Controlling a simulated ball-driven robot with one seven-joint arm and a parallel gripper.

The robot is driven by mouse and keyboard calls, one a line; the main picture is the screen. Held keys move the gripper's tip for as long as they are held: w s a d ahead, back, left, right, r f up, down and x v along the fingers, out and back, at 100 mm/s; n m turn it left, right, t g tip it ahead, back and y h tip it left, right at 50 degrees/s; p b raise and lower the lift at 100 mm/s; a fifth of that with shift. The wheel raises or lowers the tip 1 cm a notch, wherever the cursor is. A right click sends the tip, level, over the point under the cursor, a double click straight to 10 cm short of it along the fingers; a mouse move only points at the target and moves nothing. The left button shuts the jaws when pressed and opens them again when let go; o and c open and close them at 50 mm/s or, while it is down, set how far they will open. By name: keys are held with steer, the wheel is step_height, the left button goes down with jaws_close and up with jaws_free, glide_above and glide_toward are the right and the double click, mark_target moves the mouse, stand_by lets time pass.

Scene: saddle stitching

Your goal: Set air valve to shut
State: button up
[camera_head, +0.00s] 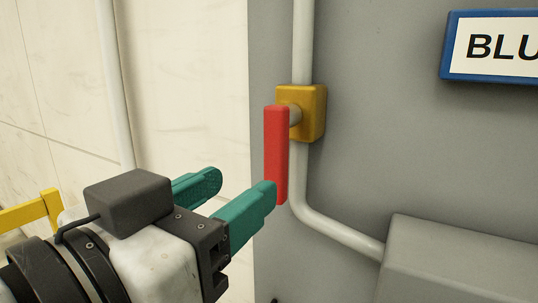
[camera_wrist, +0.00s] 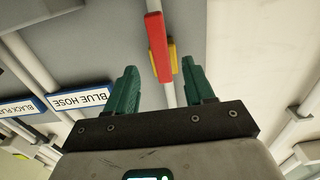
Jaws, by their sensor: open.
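The air valve is a red bar handle (camera_head: 276,150) on a yellow body (camera_head: 315,112), set in a pale pipe on a grey panel. The handle stands upright, in line with the pipe. My gripper (camera_head: 240,185) is open, with teal fingers, to the left of the handle's lower half. The nearer fingertip overlaps the handle's lower left edge in the head view; I cannot tell whether it touches. In the wrist view the red handle (camera_wrist: 157,40) and yellow body (camera_wrist: 173,57) show in the gap between the fingers of my gripper (camera_wrist: 161,68). Nothing is held.
The pipe (camera_head: 335,230) bends right below the valve into a grey box (camera_head: 460,262). A blue-framed sign (camera_head: 495,46) hangs at upper right; the wrist view shows a "BLUE HOSE" sign (camera_wrist: 80,99). A tiled wall with another pipe (camera_head: 116,90) lies left.

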mark_target(272, 166)
steer(key=p+x, duration=0.2)
steer(key=x, duration=0.7)
steer(key=shift+s, duration=0.1)
jaws_close()
stand_by(0.4)
